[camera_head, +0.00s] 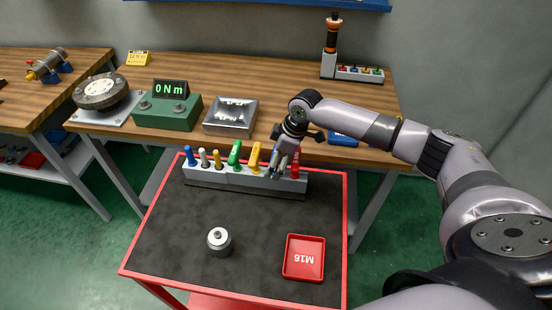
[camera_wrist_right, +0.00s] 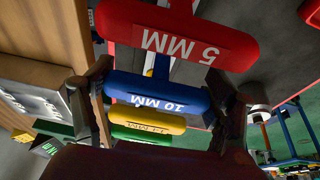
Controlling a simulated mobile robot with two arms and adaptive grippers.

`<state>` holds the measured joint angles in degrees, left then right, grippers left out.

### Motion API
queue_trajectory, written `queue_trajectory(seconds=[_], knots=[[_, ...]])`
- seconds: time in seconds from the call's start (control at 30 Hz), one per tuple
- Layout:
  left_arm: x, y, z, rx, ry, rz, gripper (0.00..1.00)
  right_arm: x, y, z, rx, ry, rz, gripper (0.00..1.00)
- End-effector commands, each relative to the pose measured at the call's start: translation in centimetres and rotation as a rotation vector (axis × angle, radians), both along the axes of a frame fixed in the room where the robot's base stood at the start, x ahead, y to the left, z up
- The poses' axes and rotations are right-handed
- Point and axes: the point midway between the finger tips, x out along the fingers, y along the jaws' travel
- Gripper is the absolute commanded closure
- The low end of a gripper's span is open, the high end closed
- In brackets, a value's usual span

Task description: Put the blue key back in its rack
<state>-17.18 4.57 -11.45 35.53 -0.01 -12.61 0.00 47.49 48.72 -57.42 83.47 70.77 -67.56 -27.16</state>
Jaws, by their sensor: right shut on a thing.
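The blue key (camera_wrist_right: 155,92), marked 10 MM, is between the fingers of my right gripper (camera_wrist_right: 160,85) in the wrist view. In the head view my right gripper (camera_head: 283,160) points down over the right part of the grey key rack (camera_head: 230,180), between the orange-yellow key (camera_head: 254,157) and the red key (camera_head: 296,163). It is shut on the blue key and largely hides it there. I cannot tell how deep the key sits in the rack. The red key, marked 5 MM, shows close by in the wrist view (camera_wrist_right: 185,32). My left gripper is not in view.
Several other keys stand in the rack, including a green one (camera_head: 235,153) and another blue handle (camera_head: 190,155) at the left end. A grey cylinder (camera_head: 219,241) and a red M16 tray (camera_head: 304,258) are on the cart's dark top (camera_head: 180,250). The workbench (camera_head: 270,75) is behind.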

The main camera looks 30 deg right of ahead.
Motion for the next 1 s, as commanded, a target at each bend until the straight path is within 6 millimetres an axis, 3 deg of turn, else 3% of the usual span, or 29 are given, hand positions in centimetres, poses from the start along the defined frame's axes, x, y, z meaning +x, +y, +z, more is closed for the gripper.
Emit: queue_trajectory(seconds=[0.53,0.57,0.87,1.0], knots=[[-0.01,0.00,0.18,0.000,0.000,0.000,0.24,-0.33,0.00,-0.53,-0.003,0.011,0.002,0.80],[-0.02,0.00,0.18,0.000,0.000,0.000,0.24,-0.34,0.01,-0.54,-0.003,0.011,0.002,0.19],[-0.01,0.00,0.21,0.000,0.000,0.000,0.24,-0.17,0.01,-0.29,-0.001,0.005,0.001,0.00],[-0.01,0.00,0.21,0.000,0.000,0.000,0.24,-0.13,0.01,-0.23,-0.001,0.004,0.001,0.00]])
